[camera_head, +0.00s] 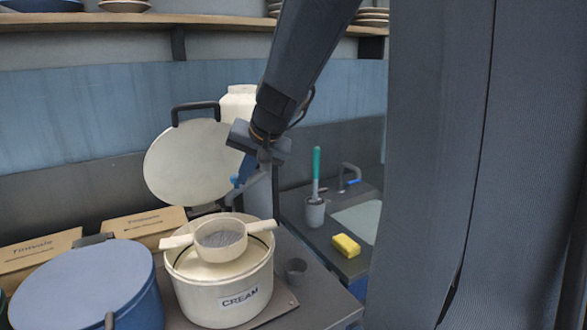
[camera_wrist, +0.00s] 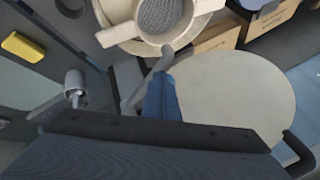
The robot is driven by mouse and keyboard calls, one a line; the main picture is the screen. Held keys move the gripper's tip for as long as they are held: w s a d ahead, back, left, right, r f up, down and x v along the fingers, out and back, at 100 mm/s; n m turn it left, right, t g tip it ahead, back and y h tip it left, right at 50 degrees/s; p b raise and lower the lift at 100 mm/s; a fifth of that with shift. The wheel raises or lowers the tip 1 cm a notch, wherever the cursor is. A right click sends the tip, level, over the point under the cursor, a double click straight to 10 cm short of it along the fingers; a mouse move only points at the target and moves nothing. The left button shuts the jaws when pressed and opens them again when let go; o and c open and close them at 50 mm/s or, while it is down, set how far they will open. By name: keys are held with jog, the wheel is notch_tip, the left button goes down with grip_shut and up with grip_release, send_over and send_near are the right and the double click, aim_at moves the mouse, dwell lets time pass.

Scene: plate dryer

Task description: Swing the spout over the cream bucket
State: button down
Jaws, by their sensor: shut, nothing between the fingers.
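The cream bucket (camera_head: 222,298) has a CREAM label and stands at lower centre in the head view. A two-handled strainer (camera_head: 221,237) sits on its top; it also shows in the wrist view (camera_wrist: 123,32). A grey spout (camera_head: 258,196) stands behind the bucket, partly hidden by my gripper. In the wrist view the spout (camera_wrist: 138,92) reaches toward the strainer, and its rounded tip appears close to the rim. Whether the tip is over the strainer is unclear. My gripper (camera_head: 238,181) is shut and empty, its blue fingers (camera_wrist: 162,90) beside the spout. I cannot tell whether they touch it.
A round cream lid (camera_head: 180,165) with a dark handle stands behind the bucket. A blue lidded pot (camera_head: 85,285) and cardboard boxes (camera_head: 148,222) are at left. A yellow sponge (camera_head: 346,245), a brush holder (camera_head: 315,211) and a sink (camera_head: 360,220) are at right.

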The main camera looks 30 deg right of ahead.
jog(key=shift+w+a, duration=0.25)
jog(key=shift+a, duration=0.1)
jog(key=shift+w+a, duration=0.1)
jog(key=shift+a, duration=0.15)
jog(key=shift+d, duration=0.15)
jog(key=s+a+f+b+v, duration=0.1)
jog(key=s+v, duration=0.1)
jog(key=v, duration=1)
jog(key=shift+a, duration=0.45)
jog(key=shift+s+r, duration=0.1)
jog(key=shift+s, duration=0.05)
